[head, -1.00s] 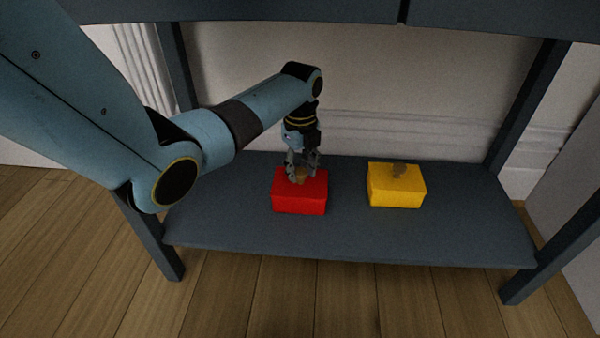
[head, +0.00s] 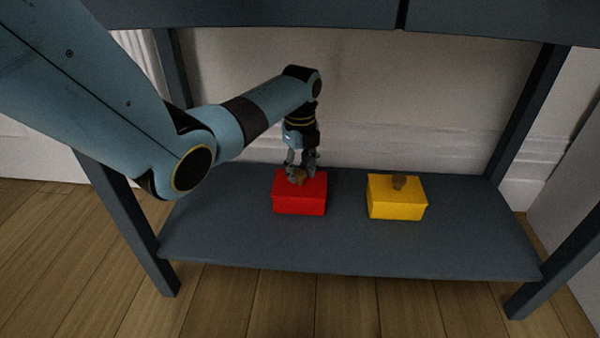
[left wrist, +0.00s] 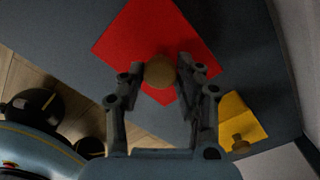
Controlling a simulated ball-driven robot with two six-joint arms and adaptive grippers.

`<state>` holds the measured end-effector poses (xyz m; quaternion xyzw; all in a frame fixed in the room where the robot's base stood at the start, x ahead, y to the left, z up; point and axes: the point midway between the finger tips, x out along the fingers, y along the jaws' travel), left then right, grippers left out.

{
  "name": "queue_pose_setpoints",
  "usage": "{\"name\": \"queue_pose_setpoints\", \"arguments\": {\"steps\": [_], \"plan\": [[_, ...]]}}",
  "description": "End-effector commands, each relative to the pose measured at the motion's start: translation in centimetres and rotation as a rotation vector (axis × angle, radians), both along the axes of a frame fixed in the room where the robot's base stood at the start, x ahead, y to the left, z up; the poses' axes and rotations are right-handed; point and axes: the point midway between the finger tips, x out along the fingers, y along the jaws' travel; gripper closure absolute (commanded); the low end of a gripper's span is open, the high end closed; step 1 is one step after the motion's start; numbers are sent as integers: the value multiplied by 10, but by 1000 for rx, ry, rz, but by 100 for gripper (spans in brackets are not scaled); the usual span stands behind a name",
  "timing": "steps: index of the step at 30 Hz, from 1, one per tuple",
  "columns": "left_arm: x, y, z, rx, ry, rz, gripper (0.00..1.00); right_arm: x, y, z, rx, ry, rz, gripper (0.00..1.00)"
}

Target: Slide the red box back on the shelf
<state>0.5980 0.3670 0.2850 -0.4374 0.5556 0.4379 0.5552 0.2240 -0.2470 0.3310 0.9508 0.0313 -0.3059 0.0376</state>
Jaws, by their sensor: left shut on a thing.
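The red box (head: 300,199) sits on the dark grey lower shelf (head: 350,245), left of the middle and toward the back. A round tan knob (left wrist: 159,72) stands on its top. My left gripper (head: 302,176) comes down from above and is shut on this knob. In the left wrist view the two fingers of my left gripper (left wrist: 158,78) are on either side of the knob, with the red box (left wrist: 150,30) beneath. My right gripper is in no view.
A yellow box (head: 397,204) with a brown knob stands on the shelf to the right, with a gap between the boxes. A grey upper board (head: 300,15) spans above. Legs stand at the corners, and a white wall is behind. The shelf's front is clear.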

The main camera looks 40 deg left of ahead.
Motion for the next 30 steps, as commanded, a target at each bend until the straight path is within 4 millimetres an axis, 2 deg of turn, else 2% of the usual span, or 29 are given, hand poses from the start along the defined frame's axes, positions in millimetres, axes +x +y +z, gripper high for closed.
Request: {"name": "queue_pose_setpoints", "arguments": {"steps": [6,7,13,23,26,30], "plan": [[0,0,0,1,0,0,98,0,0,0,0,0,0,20],[0,0,0,1,0,0,64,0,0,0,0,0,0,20],[0,0,0,0,0,0,40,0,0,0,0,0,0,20],[1,0,5,1,-2,0,40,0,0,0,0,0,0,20],[2,1,18,1,-5,0,40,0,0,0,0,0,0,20],[2,1,49,2,-6,-1,40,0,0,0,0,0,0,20]]}}
